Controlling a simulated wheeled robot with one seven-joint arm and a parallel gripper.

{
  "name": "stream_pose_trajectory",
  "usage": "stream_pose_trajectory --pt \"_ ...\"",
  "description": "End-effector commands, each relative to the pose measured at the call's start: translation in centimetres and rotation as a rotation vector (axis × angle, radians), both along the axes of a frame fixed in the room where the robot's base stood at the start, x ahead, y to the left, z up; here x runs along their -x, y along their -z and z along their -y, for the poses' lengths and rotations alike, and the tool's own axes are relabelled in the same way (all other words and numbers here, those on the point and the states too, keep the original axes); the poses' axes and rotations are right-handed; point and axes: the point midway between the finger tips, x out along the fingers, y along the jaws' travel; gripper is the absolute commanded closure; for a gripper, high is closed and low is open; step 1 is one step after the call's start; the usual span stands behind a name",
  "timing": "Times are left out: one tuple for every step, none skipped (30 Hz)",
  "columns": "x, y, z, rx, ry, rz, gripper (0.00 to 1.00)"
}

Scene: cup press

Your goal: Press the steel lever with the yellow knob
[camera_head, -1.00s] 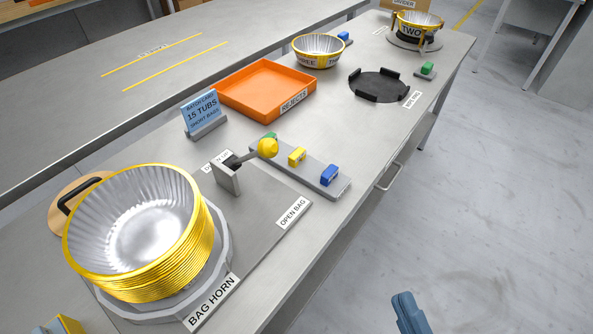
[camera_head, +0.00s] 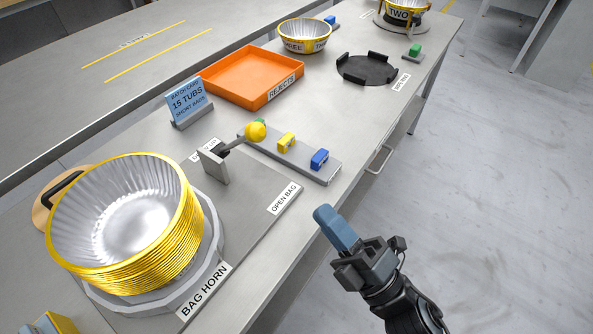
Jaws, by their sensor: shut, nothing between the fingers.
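The steel lever (camera_head: 233,141) comes out of an upright grey bracket (camera_head: 214,162) on the bench and ends in a round yellow knob (camera_head: 256,131). The knob is raised, angled up to the right. My gripper (camera_head: 323,212) is at the lower right, over the floor side of the bench's front edge. Its blue fingers are shut together with nothing between them. It points up and left toward the bench and is apart from the lever and knob.
A stack of gold-rimmed tubs (camera_head: 128,225) stands left of the lever. A strip with yellow (camera_head: 286,140) and blue (camera_head: 320,159) blocks lies right of the knob. An orange tray (camera_head: 252,77), a blue sign (camera_head: 189,103) and a black round holder (camera_head: 367,69) stand farther back.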

Motion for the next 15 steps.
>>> stream_pose_trajectory --pt "-0.3 -0.4 -0.3 -0.001 -0.001 0.002 1.0" --pt "-0.6 -0.5 -0.5 -0.001 -0.002 0.002 1.0" --pt "-0.9 -0.8 -0.8 -0.001 -0.001 0.002 1.0" --pt "-1.2 -1.0 -1.1 -0.001 -0.001 0.002 1.0" --pt "-1.6 -1.3 -1.4 -0.001 -0.002 0.002 1.0" --pt "-2.1 -1.6 -1.8 -0.002 -0.002 0.003 1.0" --pt "-2.5 -1.9 -2.2 -0.002 -0.001 0.003 1.0" --pt "-2.9 -2.2 -2.6 -0.002 -0.002 0.002 1.0" --pt "-3.4 -2.6 -3.0 -0.002 -0.002 0.003 1.0" --pt "-3.8 -2.8 -3.4 -0.002 -0.001 0.003 1.0" --pt "-4.3 -3.0 -3.7 -0.002 -0.002 0.002 1.0" --pt "-4.8 -3.4 -4.2 -0.002 -0.002 0.002 1.0" --pt "-5.2 -3.6 -4.6 -0.002 -0.001 0.001 1.0" --pt "-5.6 -3.9 -4.9 -0.002 -0.002 0.002 1.0" --pt "-6.1 -4.2 -5.4 -0.002 -0.001 0.001 1.0"
